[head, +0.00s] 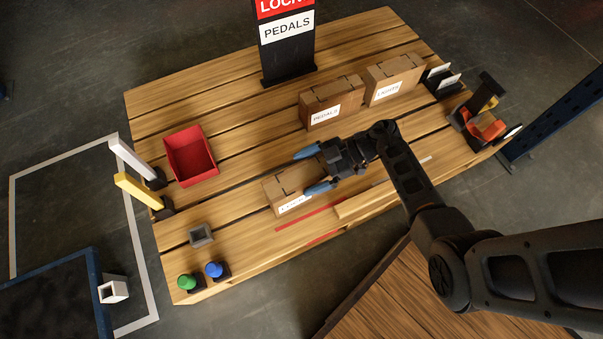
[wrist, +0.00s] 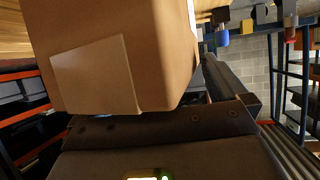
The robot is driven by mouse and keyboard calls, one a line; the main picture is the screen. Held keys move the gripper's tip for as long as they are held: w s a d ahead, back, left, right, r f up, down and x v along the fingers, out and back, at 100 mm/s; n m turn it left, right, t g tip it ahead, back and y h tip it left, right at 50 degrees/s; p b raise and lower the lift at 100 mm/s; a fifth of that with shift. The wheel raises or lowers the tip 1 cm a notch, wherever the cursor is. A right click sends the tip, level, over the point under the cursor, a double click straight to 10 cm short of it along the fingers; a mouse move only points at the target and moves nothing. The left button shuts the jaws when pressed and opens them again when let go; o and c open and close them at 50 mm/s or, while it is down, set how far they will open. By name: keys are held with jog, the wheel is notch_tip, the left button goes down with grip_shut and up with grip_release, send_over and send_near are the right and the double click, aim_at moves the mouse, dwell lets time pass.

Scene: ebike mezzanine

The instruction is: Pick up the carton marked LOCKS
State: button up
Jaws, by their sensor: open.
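The carton marked LOCKS (head: 283,188) is a brown box near the front middle of the slatted wooden table. Its white front label is small and partly unclear. My gripper (head: 304,173) is open at the carton's right end, one blue fingertip on the far side and one on the near side. In the head view I cannot tell whether the fingers touch it. In the wrist view a brown carton (wrist: 165,60) with a plain pale patch fills the upper left, close in front of the gripper. The fingers are not clear there.
Cartons marked PEDALS (head: 320,98) and LIGHTS (head: 391,80) stand behind my gripper. A red bin (head: 191,153) is at left. A dark sign post (head: 287,60) stands at the back. Green (head: 188,282) and blue (head: 215,270) knobs and a grey cup (head: 201,235) are front left.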

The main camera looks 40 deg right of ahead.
jog(key=shift+c, duration=0.2)
jog(key=shift+s+f, duration=0.1)
jog(key=c, duration=1.8)
grip_shut()
